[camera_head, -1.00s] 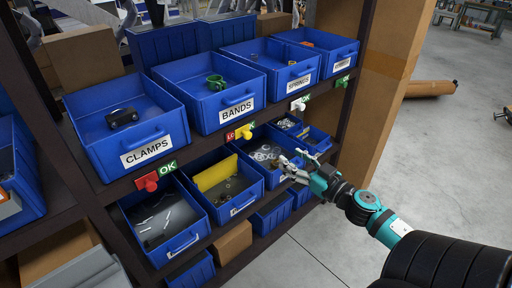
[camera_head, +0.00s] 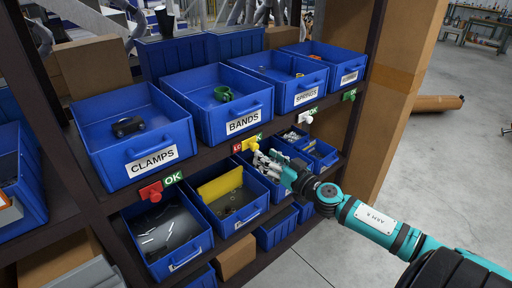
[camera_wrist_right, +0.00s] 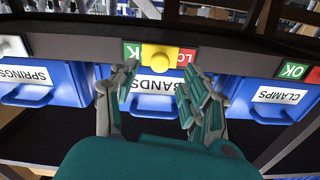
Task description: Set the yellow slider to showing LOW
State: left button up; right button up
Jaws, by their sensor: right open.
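The yellow slider (camera_head: 253,144) sits on the shelf edge below the BANDS bin. It has a round yellow knob, which also shows in the right wrist view (camera_wrist_right: 160,61). A red label part (camera_head: 237,148) shows on its left in the head view, and a green part (camera_wrist_right: 132,52) shows on its other side in the wrist view. The slider covers the middle of the label, so the full word is hidden. My right gripper (camera_wrist_right: 155,82) is open, its fingers either side of and just short of the knob, apparently not touching it. My left gripper is not in view.
A red slider (camera_head: 151,192) beside a green OK label sits below the CLAMPS bin (camera_head: 131,130). A white slider (camera_head: 307,118) sits below the SPRINGS bin (camera_head: 279,80). More blue bins stand on the lower shelf under my right gripper.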

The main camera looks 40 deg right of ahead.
aim_at(252, 146)
jog(key=shift+w+a+p, duration=0.15)
jog(key=shift+w+p, duration=0.1)
jog(key=shift+w, duration=1.2)
jog(key=shift+w+a+p, duration=0.1)
jog(key=shift+w+p, duration=0.1)
jog(key=shift+w, duration=1.2)
jog(key=shift+c, duration=0.4)
grip_shut()
jog(key=shift+f, duration=0.1)
